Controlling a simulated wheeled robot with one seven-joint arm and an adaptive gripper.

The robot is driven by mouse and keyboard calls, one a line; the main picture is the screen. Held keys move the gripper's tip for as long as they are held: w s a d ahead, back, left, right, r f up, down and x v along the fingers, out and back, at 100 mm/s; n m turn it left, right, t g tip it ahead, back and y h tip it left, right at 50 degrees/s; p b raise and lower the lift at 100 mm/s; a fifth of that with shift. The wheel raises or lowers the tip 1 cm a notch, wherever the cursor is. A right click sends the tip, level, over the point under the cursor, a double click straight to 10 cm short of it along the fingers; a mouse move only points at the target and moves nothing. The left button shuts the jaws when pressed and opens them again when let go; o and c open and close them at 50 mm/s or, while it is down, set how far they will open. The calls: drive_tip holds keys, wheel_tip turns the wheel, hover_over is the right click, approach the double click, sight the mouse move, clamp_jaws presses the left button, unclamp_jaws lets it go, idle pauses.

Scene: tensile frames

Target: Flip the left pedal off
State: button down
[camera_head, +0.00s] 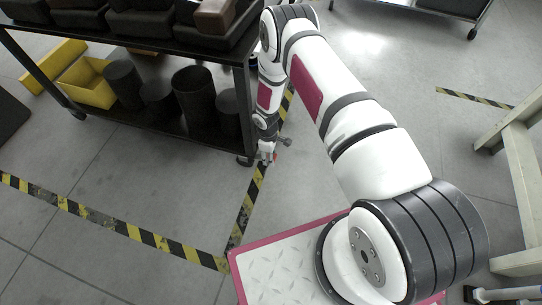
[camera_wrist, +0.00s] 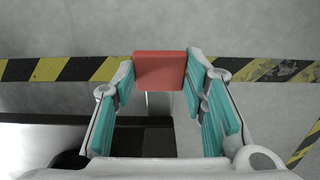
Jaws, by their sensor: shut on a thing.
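A red pedal (camera_wrist: 159,71) sits between the fingertips of my gripper (camera_wrist: 160,75) in the wrist view. Both teal finger pads are at its left and right sides, and the gripper is shut on it. A light stem shows just below the pedal. In the head view my gripper (camera_head: 267,158) is low, close to the floor beside the right front leg of the dark cart (camera_head: 248,110). The pedal's mount is mostly hidden.
The dark cart holds black cylinders (camera_head: 195,98) and a yellow bin (camera_head: 88,82) on its lower shelf. Yellow-black floor tape (camera_head: 130,232) runs around it. A pale frame (camera_head: 525,170) stands at the right. Open floor lies right of my gripper.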

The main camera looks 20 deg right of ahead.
drive_tip(key=c, duration=1)
unclamp_jaws()
drive_tip(key=shift+o, duration=0.2)
drive_tip(key=r, duration=0.7)
drive_tip(key=shift+w+a+r, duration=0.2)
drive_tip(key=shift+a+r, duration=0.05)
drive_tip(key=shift+r, duration=0.05)
drive_tip(key=shift+s, duration=0.15)
